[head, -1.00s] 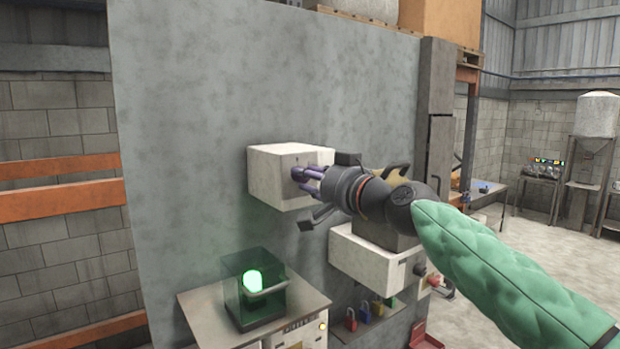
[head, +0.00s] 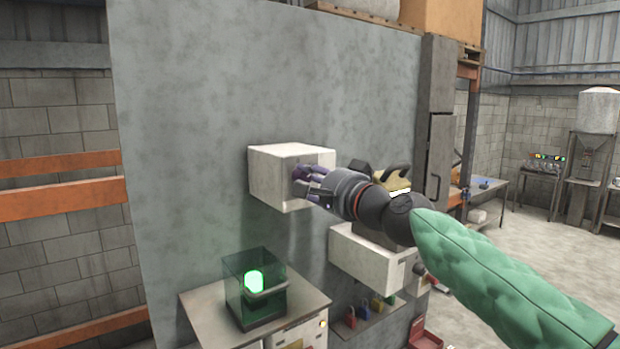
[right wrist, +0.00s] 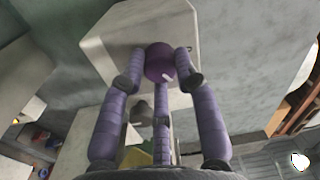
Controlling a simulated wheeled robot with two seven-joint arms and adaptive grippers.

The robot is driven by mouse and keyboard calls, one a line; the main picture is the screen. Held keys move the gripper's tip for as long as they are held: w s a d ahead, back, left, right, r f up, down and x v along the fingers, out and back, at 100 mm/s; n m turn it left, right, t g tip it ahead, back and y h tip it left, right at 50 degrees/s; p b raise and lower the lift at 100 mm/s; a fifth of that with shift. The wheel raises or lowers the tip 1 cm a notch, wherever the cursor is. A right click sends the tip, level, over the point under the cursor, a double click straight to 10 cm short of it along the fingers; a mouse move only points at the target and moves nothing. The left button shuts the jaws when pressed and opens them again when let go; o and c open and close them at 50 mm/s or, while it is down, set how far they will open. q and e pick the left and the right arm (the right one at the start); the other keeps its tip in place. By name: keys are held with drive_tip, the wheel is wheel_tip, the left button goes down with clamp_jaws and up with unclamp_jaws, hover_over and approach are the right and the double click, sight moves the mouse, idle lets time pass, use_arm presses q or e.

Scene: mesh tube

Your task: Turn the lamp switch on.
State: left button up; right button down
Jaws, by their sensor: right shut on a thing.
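A white switch box (head: 272,175) is fixed to the grey wall panel. In the right wrist view, a round dark purple knob (right wrist: 160,60) with a white mark sits on the front of the white box (right wrist: 112,40). My right gripper (head: 304,177) is at the box front, its purple fingers shut around the knob; it also shows in the right wrist view (right wrist: 160,72). The fingers hide most of the knob in the head view. A green lamp (head: 254,283) glows inside a dark clear housing below the box. My left gripper is not in view.
The lamp stands on a cabinet top (head: 207,310) below left. A second white box (head: 362,262) lies below my right arm, with several coloured padlocks (head: 376,306) under it. A tall grey cabinet (head: 440,150) stands right of the panel.

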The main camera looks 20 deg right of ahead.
drive_tip(key=shift+d+r, duration=0.1)
drive_tip(key=shift+r, duration=0.1)
idle(0.3)
drive_tip(key=c, duration=1.2)
unclamp_jaws()
drive_tip(key=shift+o, duration=1.4)
drive_tip(key=shift+w+f, duration=0.1)
drive_tip(key=shift+f, duration=0.05)
drive_tip(key=v, duration=1.2)
drive_tip(key=shift+f, duration=0.15)
